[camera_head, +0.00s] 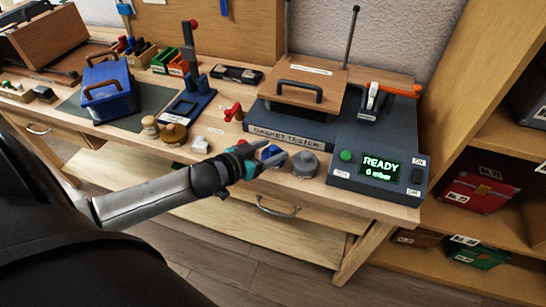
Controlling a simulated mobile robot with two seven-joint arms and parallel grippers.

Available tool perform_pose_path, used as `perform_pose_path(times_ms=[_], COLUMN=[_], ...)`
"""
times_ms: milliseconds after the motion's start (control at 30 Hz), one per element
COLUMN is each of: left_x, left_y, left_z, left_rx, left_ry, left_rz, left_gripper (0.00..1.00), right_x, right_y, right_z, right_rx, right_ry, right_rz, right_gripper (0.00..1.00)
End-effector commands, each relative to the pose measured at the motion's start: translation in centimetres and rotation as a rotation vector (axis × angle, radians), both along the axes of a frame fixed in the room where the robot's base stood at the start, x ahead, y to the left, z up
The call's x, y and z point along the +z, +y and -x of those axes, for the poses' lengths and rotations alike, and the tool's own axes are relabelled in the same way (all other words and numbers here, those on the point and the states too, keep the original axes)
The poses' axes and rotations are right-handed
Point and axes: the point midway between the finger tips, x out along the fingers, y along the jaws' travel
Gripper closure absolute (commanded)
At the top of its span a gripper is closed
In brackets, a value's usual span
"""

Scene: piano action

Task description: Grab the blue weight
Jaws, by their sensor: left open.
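The blue weight (271,152) is a small round piece near the front edge of the wooden bench, left of a grey weight (305,165). My left gripper (273,158) is open, with its fingers at the blue weight and hiding part of it. I cannot tell whether the fingers touch it. My right gripper is not in view.
The gasket tester (290,132) stands just behind, with a lit "READY" control box (379,168) on the right. A white piece (200,144), a brass weight (173,133) and a blue press (191,105) are to the left. A drawer handle (278,208) protrudes below.

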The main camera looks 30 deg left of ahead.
Motion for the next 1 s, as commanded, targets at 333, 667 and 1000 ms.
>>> perform_pose_path(times_ms=[333,667,1000], left_x=[-1.3,-1.5,-1.5], left_y=[-0.5,-0.7,-0.7], left_z=[-3.4,-3.9,-3.9], left_rx=[0.001,0.000,0.000], left_ry=[0.000,0.001,0.001], left_rz=[0.000,0.000,0.000], left_gripper=[0.33,0.33,0.65], right_x=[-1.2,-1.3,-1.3], right_y=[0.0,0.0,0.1], right_z=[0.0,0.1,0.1], right_rx=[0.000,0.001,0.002], right_ry=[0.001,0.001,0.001], right_rz=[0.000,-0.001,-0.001], right_gripper=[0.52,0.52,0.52])
